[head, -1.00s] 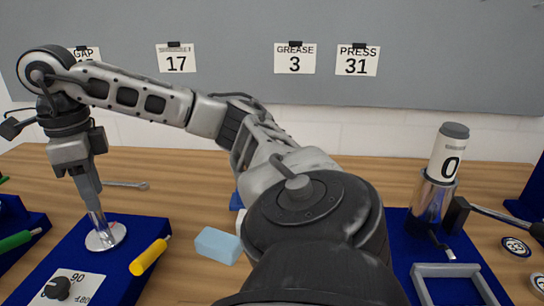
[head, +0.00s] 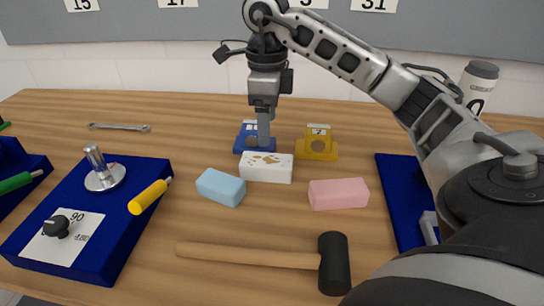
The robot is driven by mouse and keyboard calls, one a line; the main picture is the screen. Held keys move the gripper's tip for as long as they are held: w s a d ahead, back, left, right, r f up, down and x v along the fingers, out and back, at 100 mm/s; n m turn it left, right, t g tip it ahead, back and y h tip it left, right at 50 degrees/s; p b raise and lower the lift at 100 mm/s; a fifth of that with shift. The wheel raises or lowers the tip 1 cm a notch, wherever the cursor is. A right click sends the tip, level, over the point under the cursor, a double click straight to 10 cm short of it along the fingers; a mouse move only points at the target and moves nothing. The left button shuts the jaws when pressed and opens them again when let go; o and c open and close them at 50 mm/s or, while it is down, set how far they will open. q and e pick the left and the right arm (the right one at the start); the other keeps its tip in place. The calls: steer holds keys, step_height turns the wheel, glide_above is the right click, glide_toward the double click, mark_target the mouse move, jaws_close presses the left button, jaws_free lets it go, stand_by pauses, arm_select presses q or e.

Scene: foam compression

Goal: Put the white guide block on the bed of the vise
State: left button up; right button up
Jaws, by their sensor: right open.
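A white block (head: 267,173) with brown-gold marks on its top lies on the wooden table near the centre. It is the only white block in view. My right gripper (head: 264,147) points down at its back edge; its fingers look empty, and I cannot tell whether they touch the block. No vise is clearly recognisable. A blue station (head: 128,180) at the left carries a round metal disc with a short post (head: 104,175), a dial and a yellow handle. My left gripper is not in view.
A light blue block (head: 221,188) and a pink block (head: 338,194) flank the white one. A blue piece (head: 243,137) and a yellow piece (head: 318,146) stand behind. A mallet (head: 250,256) lies in front; a wrench (head: 118,127) lies back left. My right arm hides much of the right side.

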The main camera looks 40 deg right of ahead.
glide_above(266, 160)
steer(key=f, duration=0.4)
steer(key=shift+d+f, duration=0.15)
steer(key=shift+d, duration=0.25)
steer(key=shift+a+f+p, duration=0.15)
steer(key=shift+f+p, duration=0.05)
steer(key=shift+f, duration=1.25)
steer(key=shift+a+f+p, duration=0.15)
steer(key=shift+f, duration=1.3)
steer(key=c, duration=1.3)
steer(key=shift+r, duration=0.15)
steer(key=shift+r, duration=0.2)
step_height(266, 160, up, 2)
steer(key=shift+r+b, duration=0.2)
steer(key=shift+b, duration=0.2)
steer(key=s+a+r+p, duration=0.1)
steer(key=s+a+r, duration=0.1)
steer(key=a+r, duration=0.3)
steer(key=s+a+r, duration=0.3)
steer(key=a+r, duration=0.2)
steer(key=a, duration=0.3)
steer(key=shift+s+p, duration=0.35)
